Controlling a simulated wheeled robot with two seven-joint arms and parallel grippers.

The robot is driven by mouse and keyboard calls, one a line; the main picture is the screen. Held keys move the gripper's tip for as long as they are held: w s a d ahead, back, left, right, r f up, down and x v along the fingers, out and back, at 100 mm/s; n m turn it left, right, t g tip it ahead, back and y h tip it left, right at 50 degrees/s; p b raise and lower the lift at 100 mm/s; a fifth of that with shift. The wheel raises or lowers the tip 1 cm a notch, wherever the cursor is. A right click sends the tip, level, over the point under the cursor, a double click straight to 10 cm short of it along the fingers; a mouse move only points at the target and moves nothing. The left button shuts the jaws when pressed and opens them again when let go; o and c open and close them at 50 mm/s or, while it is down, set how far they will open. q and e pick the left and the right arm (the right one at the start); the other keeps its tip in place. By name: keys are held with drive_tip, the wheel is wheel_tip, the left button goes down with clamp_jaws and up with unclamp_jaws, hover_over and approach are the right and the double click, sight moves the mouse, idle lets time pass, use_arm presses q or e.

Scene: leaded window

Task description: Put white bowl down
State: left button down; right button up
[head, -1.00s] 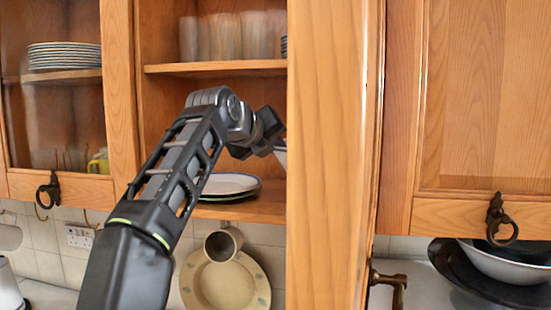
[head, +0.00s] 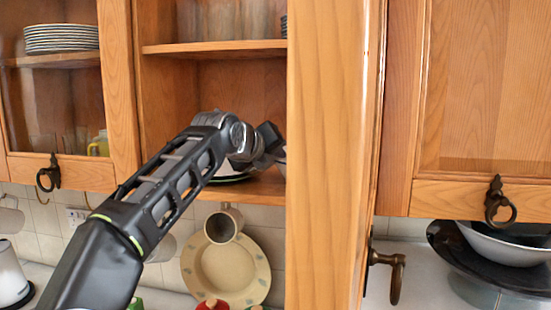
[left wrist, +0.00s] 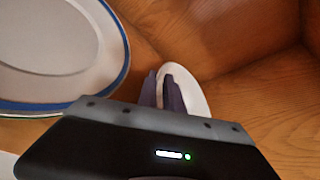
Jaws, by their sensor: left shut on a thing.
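My left gripper (head: 270,143) reaches into the open wall cupboard, above its lower shelf (head: 262,187). In the left wrist view its fingers (left wrist: 167,90) are shut on the rim of a white bowl (left wrist: 194,88). The bowl looks tilted, and the fingers hide part of it. In the head view only a pale sliver of the bowl (head: 282,160) shows beside the wooden door edge. I cannot tell whether it touches the shelf. A white plate with a blue rim (left wrist: 112,22) lies left of the bowl in the left wrist view. My right gripper is not in view.
The open door (head: 333,150) stands close right of my left gripper. The upper shelf (head: 215,48), holding glasses (head: 222,20), is above. A cream plate (head: 228,270) and a mug (head: 223,226) hang below. Bare shelf wood (left wrist: 262,105) shows right of the bowl.

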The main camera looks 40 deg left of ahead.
use_arm(q)
drive_tip(key=shift+w+a+f, duration=0.1)
drive_tip(key=shift+w+f, duration=0.05)
drive_tip(key=shift+w, duration=0.05)
drive_tip(key=c, duration=1.5)
unclamp_jaws()
drive_tip(key=shift+f, duration=0.1)
drive_tip(key=shift+o, duration=0.2)
drive_tip(key=shift+s+b, duration=0.3)
drive_tip(key=shift+s, duration=0.2)
drive_tip(key=b+v, duration=0.3)
drive_tip(key=v, duration=0.7)
drive_tip(key=shift+s, duration=0.1)
drive_tip(key=shift+s+d+r, duration=0.3)
drive_tip(key=shift+s+r, duration=0.05)
